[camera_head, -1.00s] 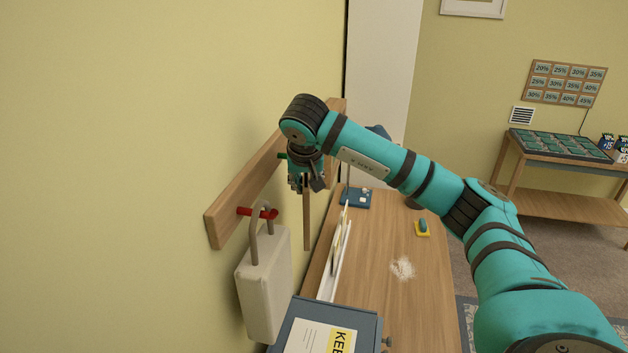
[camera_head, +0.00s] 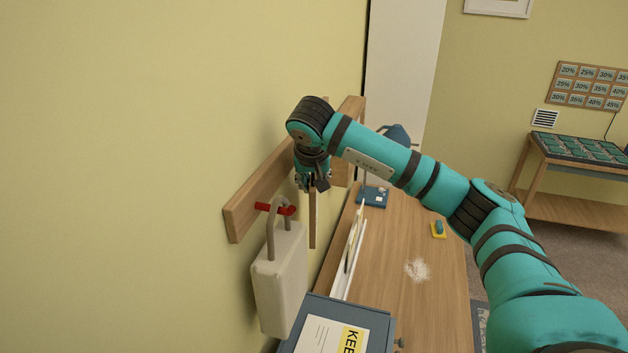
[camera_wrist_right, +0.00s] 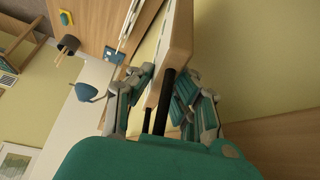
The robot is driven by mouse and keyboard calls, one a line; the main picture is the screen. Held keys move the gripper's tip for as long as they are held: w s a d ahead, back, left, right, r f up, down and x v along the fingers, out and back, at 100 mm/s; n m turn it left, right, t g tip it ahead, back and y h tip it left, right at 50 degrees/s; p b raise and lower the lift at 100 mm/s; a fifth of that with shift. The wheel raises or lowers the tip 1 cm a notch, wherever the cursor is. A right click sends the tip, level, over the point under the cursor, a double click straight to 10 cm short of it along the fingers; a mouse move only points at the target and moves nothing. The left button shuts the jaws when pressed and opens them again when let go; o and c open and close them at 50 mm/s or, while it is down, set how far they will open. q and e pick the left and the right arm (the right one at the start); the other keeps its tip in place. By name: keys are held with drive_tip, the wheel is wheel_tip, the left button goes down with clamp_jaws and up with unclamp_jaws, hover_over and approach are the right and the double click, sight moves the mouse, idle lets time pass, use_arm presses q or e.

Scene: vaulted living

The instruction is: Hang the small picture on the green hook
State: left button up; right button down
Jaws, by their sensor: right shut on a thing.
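The small picture (camera_head: 313,222) shows edge-on as a thin brown strip hanging below my right gripper (camera_head: 311,184), which is shut on it. In the right wrist view the wooden frame of the picture (camera_wrist_right: 178,42) sits between the fingers of my right gripper (camera_wrist_right: 162,88). A wooden rail (camera_head: 245,207) runs along the yellow wall. My right gripper is in front of its middle stretch. The green hook is hidden behind my gripper and arm. I cannot tell whether the picture touches the hook. My left gripper is out of view.
A pale block-shaped thing with a loop handle (camera_head: 281,285) hangs on the red hook (camera_head: 288,210) nearer me. Below is a wooden table (camera_head: 400,295) with a white spill (camera_head: 418,270), a yellow-and-teal sponge (camera_head: 438,229) and a blue box (camera_head: 325,312) in front.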

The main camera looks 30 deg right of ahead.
drive_tip(key=c, duration=1.2)
unclamp_jaws()
drive_tip(key=v, duration=1.2)
